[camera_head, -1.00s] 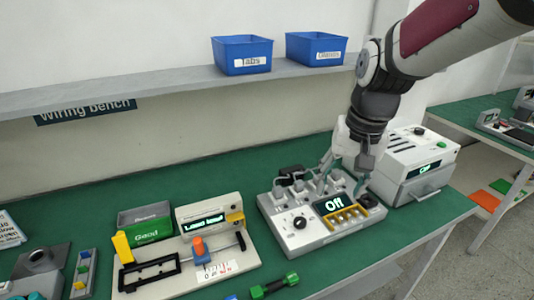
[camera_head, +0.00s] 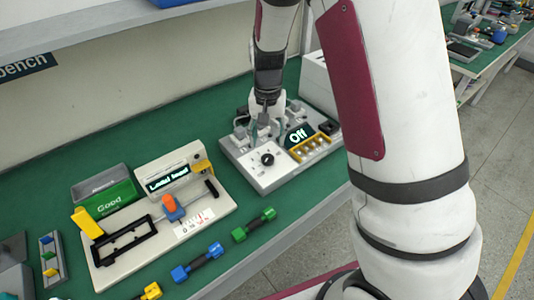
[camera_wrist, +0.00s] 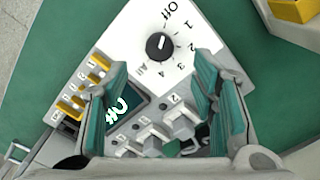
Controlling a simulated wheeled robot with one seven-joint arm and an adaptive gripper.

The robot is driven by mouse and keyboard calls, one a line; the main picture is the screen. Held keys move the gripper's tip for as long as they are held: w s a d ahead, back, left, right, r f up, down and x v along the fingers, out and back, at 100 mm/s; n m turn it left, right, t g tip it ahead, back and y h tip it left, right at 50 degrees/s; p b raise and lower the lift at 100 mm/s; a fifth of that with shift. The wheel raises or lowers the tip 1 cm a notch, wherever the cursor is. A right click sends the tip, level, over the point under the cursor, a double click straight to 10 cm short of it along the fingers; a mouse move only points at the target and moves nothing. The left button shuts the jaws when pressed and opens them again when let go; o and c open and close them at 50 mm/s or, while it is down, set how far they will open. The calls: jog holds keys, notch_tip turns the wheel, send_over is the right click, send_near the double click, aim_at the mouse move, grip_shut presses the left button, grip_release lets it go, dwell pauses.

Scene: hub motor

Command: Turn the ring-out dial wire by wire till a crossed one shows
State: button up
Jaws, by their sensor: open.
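The ring-out box (camera_head: 268,180) is a white panel on the green bench. Its black dial (camera_head: 267,159) also shows in the wrist view (camera_wrist: 159,46), ringed by the marks Off, 1, 2, 3, 4 and All. Its screen (camera_head: 299,135) reads "Off". Yellow-framed lamps or keys (camera_wrist: 84,84) line one edge, and grey numbered sockets (camera_wrist: 180,127) sit along another. My gripper (camera_wrist: 160,85) is open and empty over the box, its teal-padded fingers on either side of the screen and sockets, with the dial beyond the fingertips. In the head view my arm partly covers the box's back.
Left of the box stands a tester (camera_head: 112,249) with a screen reading "Load lead" and an orange-topped slider. A green "Good" bin (camera_head: 108,199) is behind it. Green (camera_head: 253,225) and blue (camera_head: 197,262) leads lie along the front edge. A white machine (camera_head: 318,80) stands behind right.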

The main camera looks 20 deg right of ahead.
aim_at(268, 158)
notch_tip(268, 158, down, 7)
jog(key=shift+f, duration=0.2)
dwell(0.3)
jog(key=c, duration=1.2)
